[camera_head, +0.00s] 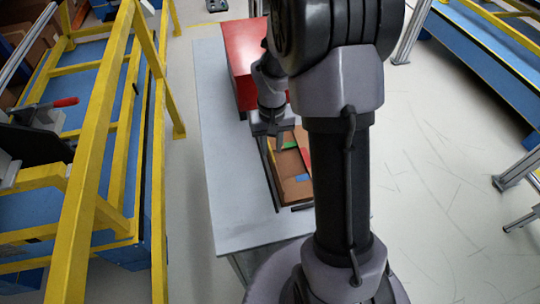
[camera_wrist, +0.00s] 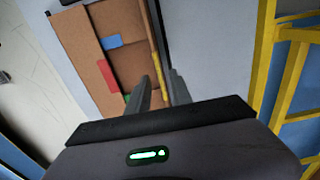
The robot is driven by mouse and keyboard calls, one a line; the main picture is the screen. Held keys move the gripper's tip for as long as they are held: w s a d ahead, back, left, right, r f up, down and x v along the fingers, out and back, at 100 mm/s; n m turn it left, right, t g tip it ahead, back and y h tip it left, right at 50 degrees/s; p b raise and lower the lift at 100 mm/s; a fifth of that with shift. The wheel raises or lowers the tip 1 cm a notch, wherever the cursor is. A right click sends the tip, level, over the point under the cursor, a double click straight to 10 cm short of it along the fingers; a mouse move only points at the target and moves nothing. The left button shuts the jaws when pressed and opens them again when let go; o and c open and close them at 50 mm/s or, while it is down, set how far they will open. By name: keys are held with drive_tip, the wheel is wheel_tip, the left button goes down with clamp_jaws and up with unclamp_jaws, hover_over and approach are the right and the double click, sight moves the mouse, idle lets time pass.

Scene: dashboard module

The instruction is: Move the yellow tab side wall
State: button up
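The brown dashboard module (camera_head: 296,188) lies on the grey table (camera_head: 237,215), beside the red box. In the wrist view the brown module (camera_wrist: 127,62) shows a blue tab (camera_wrist: 112,42), a red tab (camera_wrist: 106,74) and a partly hidden green tab. A narrow side wall with a yellow tab (camera_wrist: 156,62) runs along its right edge there. My gripper (camera_head: 271,134) is over the module's far left end. In the wrist view its two fingers (camera_wrist: 160,82) are apart, with the wall's near end close to the gap. I cannot tell whether they touch it.
A red box (camera_head: 243,58) stands at the table's far end, close to my wrist. A yellow frame (camera_head: 100,120) with blue panels stands left of the table. The table's left and near parts are clear. Blue platforms (camera_head: 500,50) are at the far right.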

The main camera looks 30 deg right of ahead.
sight(271, 151)
wheel_tip(271, 151, down, 3)
drive_tip(key=shift+b, duration=0.35)
drive_tip(key=shift+c, duration=0.5)
clamp_jaws()
idle(0.7)
